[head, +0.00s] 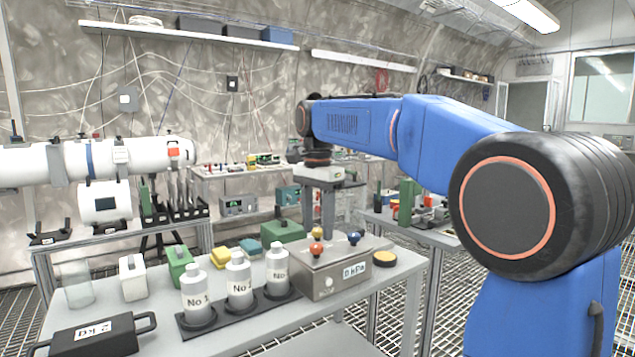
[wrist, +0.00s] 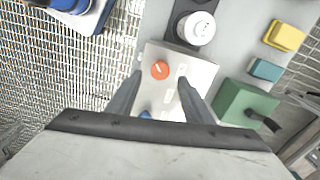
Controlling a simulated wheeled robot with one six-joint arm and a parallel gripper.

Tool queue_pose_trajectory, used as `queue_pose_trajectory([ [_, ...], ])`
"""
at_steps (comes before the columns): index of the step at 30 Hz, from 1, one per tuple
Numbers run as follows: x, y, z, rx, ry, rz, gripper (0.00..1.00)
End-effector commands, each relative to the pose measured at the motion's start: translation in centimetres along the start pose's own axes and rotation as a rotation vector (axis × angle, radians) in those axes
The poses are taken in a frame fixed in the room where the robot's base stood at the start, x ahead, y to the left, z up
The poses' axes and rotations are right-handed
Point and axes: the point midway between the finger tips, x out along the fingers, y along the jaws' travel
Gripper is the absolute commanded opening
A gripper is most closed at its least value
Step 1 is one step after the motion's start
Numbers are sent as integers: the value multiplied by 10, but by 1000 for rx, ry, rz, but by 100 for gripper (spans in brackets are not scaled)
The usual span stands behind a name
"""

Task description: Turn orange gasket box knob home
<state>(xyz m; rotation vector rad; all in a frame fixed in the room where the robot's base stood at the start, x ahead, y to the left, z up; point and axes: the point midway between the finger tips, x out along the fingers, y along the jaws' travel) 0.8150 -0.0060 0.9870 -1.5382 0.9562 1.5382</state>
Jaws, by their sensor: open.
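The grey metal gasket box (head: 325,276) stands on the near bench, with a "0 kPa" label on its front. Its orange knob (head: 316,248) is on top at the left, and a blue knob (head: 354,239) is at the right. In the wrist view the orange knob (wrist: 159,69) shows a pale pointer line, slanted. The blue knob (wrist: 146,115) is mostly hidden by my gripper's body. My gripper (wrist: 160,77) is open and empty, its fingertips on either side of the orange knob in the picture. In the head view it hangs above the box; contact is not visible.
White numbered bottles (head: 239,282) stand in a black rack left of the box. A green box (head: 282,231) is behind it, and a yellow-topped disc (head: 384,257) lies to its right. A black 2 kg weight (head: 95,336) lies at the bench's front left.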

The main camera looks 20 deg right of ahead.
Motion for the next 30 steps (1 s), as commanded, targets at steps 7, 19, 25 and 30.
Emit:
queue_pose_trajectory([
  [7, -51, -1, 0, 0, 1, -3, 46],
  [19, -121, -1, -1, 0, 1, -3, 46],
  [25, -134, 0, 0, 0, 1, -2, 46],
  [30, -137, 0, 0, 0, 0, -1, 46],
])
